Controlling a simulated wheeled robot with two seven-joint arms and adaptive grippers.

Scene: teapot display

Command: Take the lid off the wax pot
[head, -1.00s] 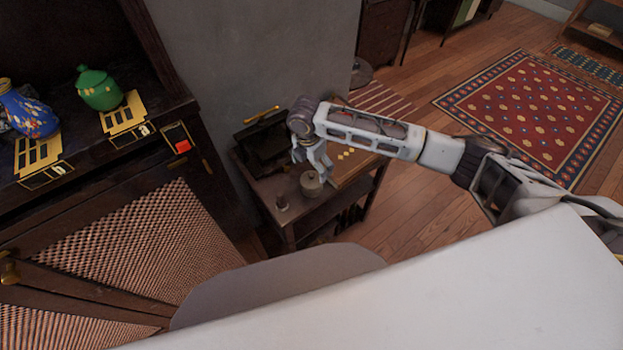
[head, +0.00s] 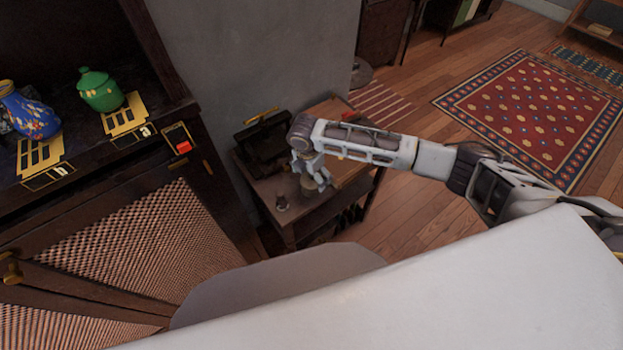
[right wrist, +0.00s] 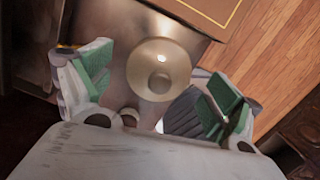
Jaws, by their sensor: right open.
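The wax pot (head: 308,193) stands on the small side table, partly hidden by my right gripper (head: 311,176) in the head view. In the right wrist view its round, pale lid (right wrist: 156,58) with a centre knob is seen from above. The lid appears to sit on the pot. My right gripper (right wrist: 155,88) is open, with a green-padded finger on either side of the lid and nothing held. Whether a finger touches the lid, I cannot tell. My left gripper is out of view.
The side table (head: 286,222) also bears a small jar (head: 281,203), a dark open box (head: 262,142) and a flat wooden board (head: 350,168). A grey wall (head: 255,55) rises behind. A cabinet at left carries a green pot (head: 100,91) and blue vase (head: 33,117).

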